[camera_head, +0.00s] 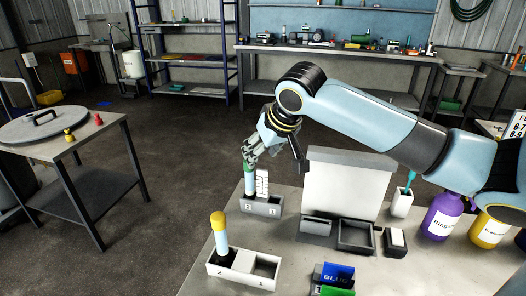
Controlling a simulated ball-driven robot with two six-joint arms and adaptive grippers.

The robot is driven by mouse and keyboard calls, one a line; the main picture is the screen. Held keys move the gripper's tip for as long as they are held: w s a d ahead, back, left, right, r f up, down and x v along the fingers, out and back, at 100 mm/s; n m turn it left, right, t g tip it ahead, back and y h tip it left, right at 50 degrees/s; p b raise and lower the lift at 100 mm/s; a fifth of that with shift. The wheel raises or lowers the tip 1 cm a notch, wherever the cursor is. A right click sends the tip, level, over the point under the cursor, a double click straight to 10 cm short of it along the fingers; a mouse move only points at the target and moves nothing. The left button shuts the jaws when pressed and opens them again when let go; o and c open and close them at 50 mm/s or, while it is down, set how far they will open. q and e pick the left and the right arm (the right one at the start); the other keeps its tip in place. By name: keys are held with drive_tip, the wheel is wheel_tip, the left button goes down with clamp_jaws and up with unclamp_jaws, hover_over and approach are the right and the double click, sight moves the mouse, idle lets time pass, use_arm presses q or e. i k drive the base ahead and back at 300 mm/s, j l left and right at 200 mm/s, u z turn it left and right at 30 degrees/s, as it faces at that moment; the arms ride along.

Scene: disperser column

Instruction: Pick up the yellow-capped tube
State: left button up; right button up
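The yellow-capped tube (220,235) stands upright, leaning slightly, in the left slot, marked 2, of the white front rack (242,270). Its cap is fully visible and nothing touches it. My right gripper (248,160) is behind and above it, over the grey back rack (261,206). A pale tube with a greenish top (250,183) stands in that rack directly below the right fingertips. I cannot tell whether the fingers touch it or are closed on it. My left gripper is not in view.
A white panel (346,185) stands right of the back rack, with grey trays (356,235) before it. A purple bottle (441,218) and a yellow bottle (490,228) stand at right. Blue and green bins (338,275) sit at the front. A side table (88,135) is left, beyond open floor.

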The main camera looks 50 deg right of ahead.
sight(218, 220)
drive_tip(key=k+j, duration=0.35)
drive_tip(key=j, duration=0.15)
drive_tip(key=k+j, duration=0.75)
drive_tip(key=j, duration=0.3)
